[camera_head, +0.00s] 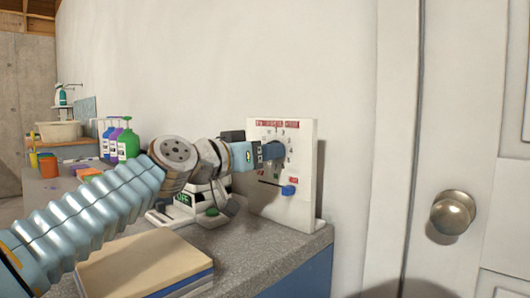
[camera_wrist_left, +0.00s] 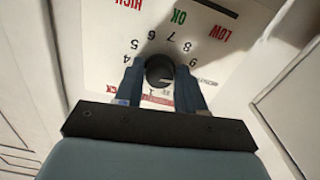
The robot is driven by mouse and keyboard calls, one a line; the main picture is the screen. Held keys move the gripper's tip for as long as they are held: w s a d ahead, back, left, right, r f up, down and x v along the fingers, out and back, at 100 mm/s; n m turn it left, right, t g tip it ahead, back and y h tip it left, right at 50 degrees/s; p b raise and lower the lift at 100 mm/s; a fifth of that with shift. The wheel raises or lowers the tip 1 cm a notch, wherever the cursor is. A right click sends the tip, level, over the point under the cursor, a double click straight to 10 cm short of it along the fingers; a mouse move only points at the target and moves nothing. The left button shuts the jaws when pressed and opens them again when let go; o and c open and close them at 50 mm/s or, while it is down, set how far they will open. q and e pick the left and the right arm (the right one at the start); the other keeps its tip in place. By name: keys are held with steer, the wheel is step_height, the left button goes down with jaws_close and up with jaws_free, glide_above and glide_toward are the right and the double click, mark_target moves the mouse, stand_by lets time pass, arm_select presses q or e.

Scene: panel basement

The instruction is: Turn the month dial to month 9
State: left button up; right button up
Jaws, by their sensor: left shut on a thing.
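The white panel (camera_head: 303,207) stands upright at the right end of the counter, with red lettering along its top. My left gripper (camera_head: 273,152) reaches it from the left and hides most of the dial in the head view. In the left wrist view the panel appears upside down. There the round dark month dial (camera_wrist_left: 160,70) sits between the two blue fingers of my left gripper (camera_wrist_left: 161,84), which is shut on it. Numbers 4 to 9 show around the dial. I cannot tell which number the dial points to. My right gripper is in neither view.
A slider with a blue knob (camera_head: 288,190) is below the dial. A white device with a green display (camera_head: 183,199) stands left of the panel. Boards (camera_head: 140,262) lie on the counter in front. Bottles (camera_head: 127,144) stand further back. A door with a round knob (camera_head: 452,212) is at right.

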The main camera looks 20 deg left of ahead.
arm_select(q)
steer(key=shift+n, duration=2.2)
steer(key=o, duration=1)
steer(key=shift+o, duration=0.2)
steer(key=shift+s, duration=0.1)
steer(key=b+v, duration=0.1)
steer(key=v, duration=1.2)
steer(key=shift+s+a, duration=0.2)
steer(key=shift+s, duration=0.1)
